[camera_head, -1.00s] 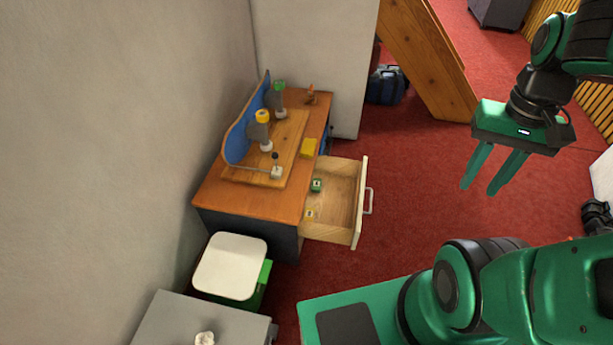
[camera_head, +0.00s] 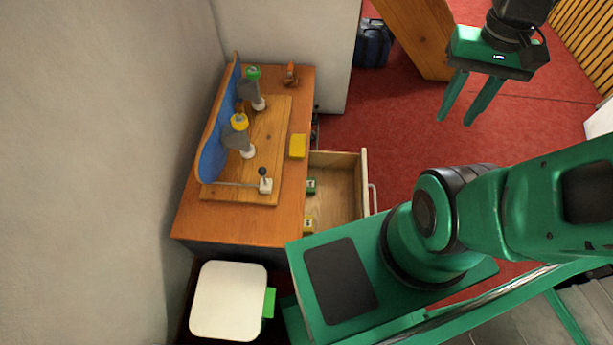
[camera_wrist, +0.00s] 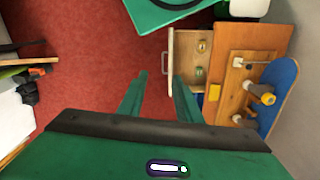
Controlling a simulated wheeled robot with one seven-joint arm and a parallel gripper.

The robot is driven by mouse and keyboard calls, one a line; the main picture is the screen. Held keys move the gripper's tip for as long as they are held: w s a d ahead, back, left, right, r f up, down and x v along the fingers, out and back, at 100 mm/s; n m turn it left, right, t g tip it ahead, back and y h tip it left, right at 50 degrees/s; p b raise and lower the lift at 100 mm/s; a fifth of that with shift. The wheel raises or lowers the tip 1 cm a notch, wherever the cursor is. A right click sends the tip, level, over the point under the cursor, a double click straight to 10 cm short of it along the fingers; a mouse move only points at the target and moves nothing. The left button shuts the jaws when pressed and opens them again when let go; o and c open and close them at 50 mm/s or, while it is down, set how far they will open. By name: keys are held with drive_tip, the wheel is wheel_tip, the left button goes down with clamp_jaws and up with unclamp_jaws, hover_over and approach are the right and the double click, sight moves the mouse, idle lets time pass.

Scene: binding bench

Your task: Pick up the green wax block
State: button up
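A small green block (camera_head: 311,186) with a pale mark lies in the open drawer (camera_head: 341,190) of the wooden desk, near the desk side. A small yellow block (camera_head: 308,226) lies in the same drawer, closer to my base. My gripper (camera_head: 456,120) is open and empty, raised over the red floor to the right of the drawer and apart from it.
The desk (camera_head: 268,220) carries a board with yellow-topped and green-topped fittings, a blue curved panel (camera_head: 212,155) and a yellow block (camera_head: 298,146). A white-topped bin (camera_head: 229,300) stands before it. My base is close to the drawer's near end. Red floor (camera_head: 400,125) beyond is clear.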

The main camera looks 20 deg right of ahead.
drive_tip(key=shift+w, duration=0.4)
